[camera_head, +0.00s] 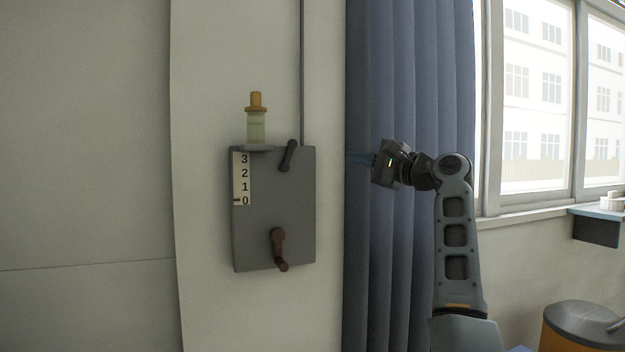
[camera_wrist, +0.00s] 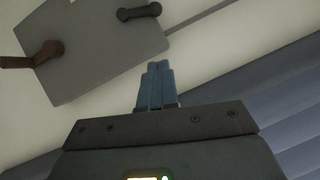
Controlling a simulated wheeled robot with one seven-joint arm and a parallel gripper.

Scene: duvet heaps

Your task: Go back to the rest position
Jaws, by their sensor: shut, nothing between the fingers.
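My gripper (camera_head: 361,159) is shut and empty, its blue fingers pointing left in front of the blue curtain in the head view. It is to the right of the grey wall box (camera_head: 262,225) and apart from it. In the wrist view the closed fingers (camera_wrist: 157,84) show side by side with nothing between them. The box carries a dark lever (camera_head: 288,156) at the upper right and a brown crank handle (camera_head: 279,250) low down; both also show in the wrist view.
A bottle with an orange cap (camera_head: 256,120) stands on a small ledge at the box's top, above a scale (camera_head: 242,180) marked 3 to 0. A blue curtain (camera_head: 385,290) hangs behind my arm. A window, a small shelf (camera_head: 596,228) and an orange bin (camera_head: 580,335) are at right.

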